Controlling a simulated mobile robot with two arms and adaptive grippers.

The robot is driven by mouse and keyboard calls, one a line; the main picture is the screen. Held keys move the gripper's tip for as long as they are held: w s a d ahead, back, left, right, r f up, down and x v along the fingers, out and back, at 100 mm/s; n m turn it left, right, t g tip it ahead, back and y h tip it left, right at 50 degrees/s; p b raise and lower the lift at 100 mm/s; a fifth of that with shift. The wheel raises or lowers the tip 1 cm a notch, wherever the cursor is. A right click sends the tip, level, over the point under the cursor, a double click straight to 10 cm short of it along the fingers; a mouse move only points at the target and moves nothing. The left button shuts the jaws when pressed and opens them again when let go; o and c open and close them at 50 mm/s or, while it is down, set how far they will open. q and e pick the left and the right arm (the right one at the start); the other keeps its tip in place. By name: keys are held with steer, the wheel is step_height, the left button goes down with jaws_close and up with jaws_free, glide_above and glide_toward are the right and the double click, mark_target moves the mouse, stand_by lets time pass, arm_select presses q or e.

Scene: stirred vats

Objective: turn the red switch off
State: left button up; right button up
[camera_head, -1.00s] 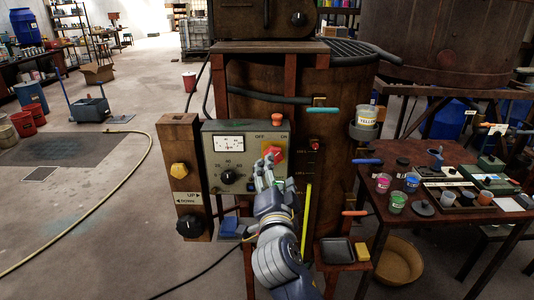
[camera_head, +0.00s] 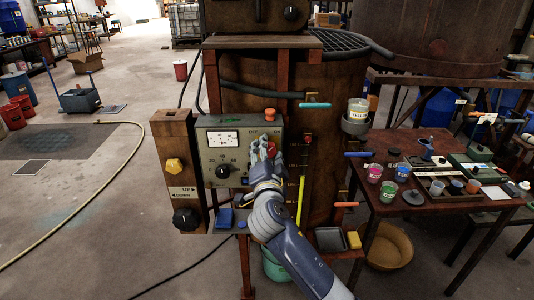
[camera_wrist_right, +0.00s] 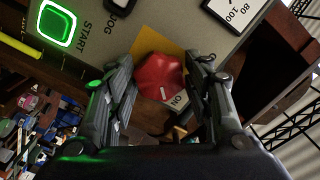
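The red switch (camera_wrist_right: 160,77) is a lobed knob on a yellow plate, on the grey control panel (camera_head: 207,140). Its white mark points toward the ON label in the right wrist view. My right gripper (camera_wrist_right: 162,65) is open, with one finger on each side of the knob; I cannot tell whether they touch it. In the head view the right gripper (camera_head: 262,150) is at the panel's right part and covers much of the knob. My left gripper is not in view.
A lit green START button (camera_wrist_right: 57,24) is on the same panel. An orange-red button (camera_head: 270,114) is on top of the panel, and a black dial (camera_head: 222,171) is left of the gripper. A table (camera_head: 400,222) with cups stands to the right. The floor at left is mostly open.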

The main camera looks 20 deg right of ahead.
steer(key=c, duration=0.4)
steer(key=shift+n+p, duration=0.8)
steer(key=shift+n, duration=8.1)
steer(key=shift+f, duration=0.1)
steer(key=o, duration=1)
steer(key=shift+o, duration=0.2)
